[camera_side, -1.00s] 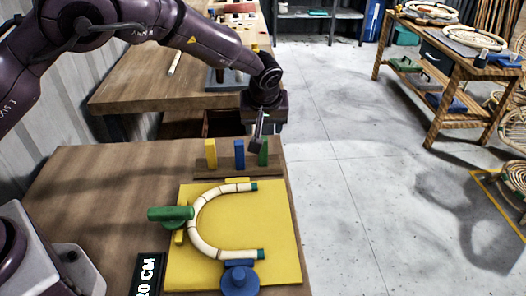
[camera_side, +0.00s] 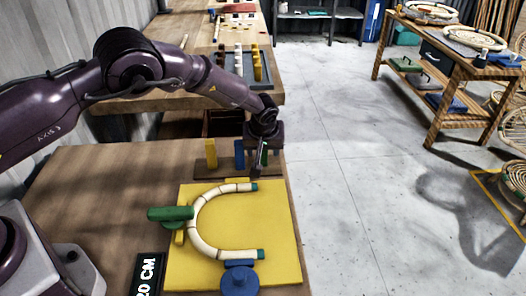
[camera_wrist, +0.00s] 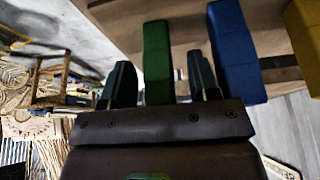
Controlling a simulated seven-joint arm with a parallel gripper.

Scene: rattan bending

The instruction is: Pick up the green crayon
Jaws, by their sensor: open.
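The green crayon (camera_side: 265,155) stands upright at the right end of a wooden holder (camera_side: 205,172) in the side view, partly hidden by my gripper (camera_side: 257,170). In the wrist view the green crayon (camera_wrist: 157,55) lies between the two dark fingers of my gripper (camera_wrist: 159,68). My gripper is open, with a gap visible on each side of the crayon. The blue crayon (camera_wrist: 235,48) is close beside the right finger in the wrist view. A yellow crayon (camera_wrist: 306,35) is farther right there.
A yellow board (camera_side: 275,220) in front of the holder carries a curved pale rattan piece (camera_side: 201,212), a green clamp-like block (camera_side: 170,214) and a blue round piece (camera_side: 239,282). The table's right edge is close to the holder.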

